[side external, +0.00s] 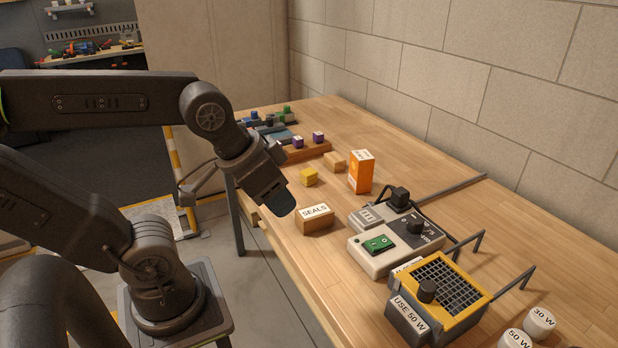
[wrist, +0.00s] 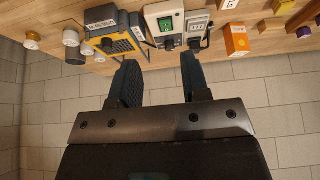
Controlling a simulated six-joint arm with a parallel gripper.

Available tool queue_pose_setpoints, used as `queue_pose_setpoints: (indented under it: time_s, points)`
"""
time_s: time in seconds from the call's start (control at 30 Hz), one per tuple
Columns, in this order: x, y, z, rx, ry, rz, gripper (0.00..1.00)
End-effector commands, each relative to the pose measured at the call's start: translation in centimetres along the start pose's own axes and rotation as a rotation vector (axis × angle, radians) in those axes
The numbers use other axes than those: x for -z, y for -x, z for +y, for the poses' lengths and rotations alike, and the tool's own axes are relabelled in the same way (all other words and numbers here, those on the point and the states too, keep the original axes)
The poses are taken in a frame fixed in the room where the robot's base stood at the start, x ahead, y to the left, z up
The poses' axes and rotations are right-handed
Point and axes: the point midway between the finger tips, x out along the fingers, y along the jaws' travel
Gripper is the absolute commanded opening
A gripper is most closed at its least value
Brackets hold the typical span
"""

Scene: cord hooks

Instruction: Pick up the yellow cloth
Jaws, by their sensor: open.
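No spread or hanging yellow cloth shows in either view. A small yellow, block-like thing (side external: 309,177) sits on the wooden table, left of an orange box (side external: 361,171); I cannot tell whether it is a folded cloth. A small yellowish piece (wrist: 285,6) is partly cut off at the top right of the wrist view. My gripper (side external: 280,203) hangs over the table's near left edge, in front of the yellow thing and apart from it. In the wrist view my gripper (wrist: 159,70) has its two dark fingers spread with nothing between them.
A SEALS block (side external: 314,219) lies near the gripper. A grey box with a green switch (side external: 379,244) and a yellow-framed grille unit (side external: 446,288) stand to the right. A wooden block (side external: 334,161) and a rack with purple-topped pieces (side external: 305,150) lie behind. A block wall (side external: 450,90) borders the table.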

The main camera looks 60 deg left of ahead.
Motion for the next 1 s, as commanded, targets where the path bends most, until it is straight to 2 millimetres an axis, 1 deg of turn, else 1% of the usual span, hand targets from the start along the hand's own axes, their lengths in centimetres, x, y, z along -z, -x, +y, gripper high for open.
queue_pose_setpoints:
  time_s: [0.37, 0.73, 0.93, 1.0]
  points:
    - [0.00, 0.00, 0.00, 0.000, 0.000, 0.000, 0.43]
    - [0.00, 0.00, 0.00, 0.000, 0.000, 0.000, 0.79]
    - [0.01, 0.00, -0.01, 0.000, 0.001, 0.000, 0.79]
    - [0.34, 0.02, -0.13, 0.003, 0.014, -0.003, 0.79]
